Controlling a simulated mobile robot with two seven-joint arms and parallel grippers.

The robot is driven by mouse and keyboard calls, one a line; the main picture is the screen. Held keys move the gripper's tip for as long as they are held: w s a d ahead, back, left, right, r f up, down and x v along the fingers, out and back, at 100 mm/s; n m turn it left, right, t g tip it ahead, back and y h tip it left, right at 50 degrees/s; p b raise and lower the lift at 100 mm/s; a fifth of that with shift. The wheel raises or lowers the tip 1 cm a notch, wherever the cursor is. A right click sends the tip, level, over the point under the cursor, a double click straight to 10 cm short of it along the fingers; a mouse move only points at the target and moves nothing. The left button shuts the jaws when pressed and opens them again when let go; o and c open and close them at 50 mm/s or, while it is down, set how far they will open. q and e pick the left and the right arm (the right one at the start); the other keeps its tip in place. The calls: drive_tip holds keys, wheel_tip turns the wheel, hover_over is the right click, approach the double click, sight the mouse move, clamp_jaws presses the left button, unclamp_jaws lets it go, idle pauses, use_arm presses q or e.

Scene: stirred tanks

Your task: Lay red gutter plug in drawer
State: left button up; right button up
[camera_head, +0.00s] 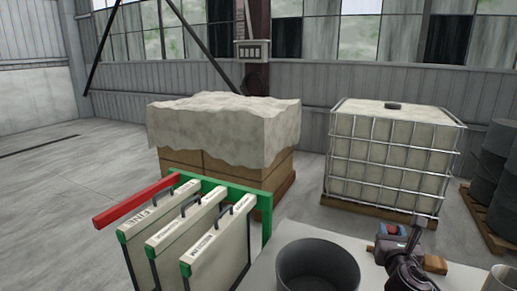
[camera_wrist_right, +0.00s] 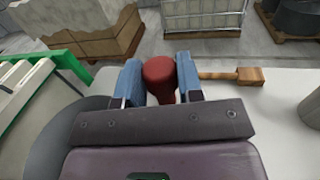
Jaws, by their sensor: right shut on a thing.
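My right gripper (camera_wrist_right: 159,82) is shut on the red gutter plug (camera_wrist_right: 158,72), a dark red rounded piece between its two blue fingers. In the head view the right gripper (camera_head: 393,238) is at the right, over the pale table; the plug there is only a small reddish patch, mostly hidden. The wrist view does not clearly show whether the plug's underside touches the table. I cannot pick out a drawer in either view. My left gripper is not in view.
A wooden mallet-like piece (camera_wrist_right: 235,76) lies beside the gripper. A dark round tub (camera_head: 318,268) is on the pale table (camera_head: 376,280). A green rack (camera_head: 262,200) with labelled panels and a red bar (camera_head: 135,201) stands left. A caged tank (camera_head: 388,160) stands behind.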

drive_tip(key=s+a+f+n+y, duration=0.1)
drive_tip(key=s+a+f+y, duration=0.1)
drive_tip(key=s+a, duration=0.4)
drive_tip(key=s+a+f+n+y, duration=0.2)
drive_tip(key=s+a, duration=0.3)
drive_tip(key=a, duration=0.4)
drive_tip(key=shift+s+f+n+t+y+b, duration=0.35)
drive_tip(key=shift+f+y, duration=0.2)
drive_tip(key=shift+y, duration=0.25)
drive_tip(key=shift+r, duration=0.1)
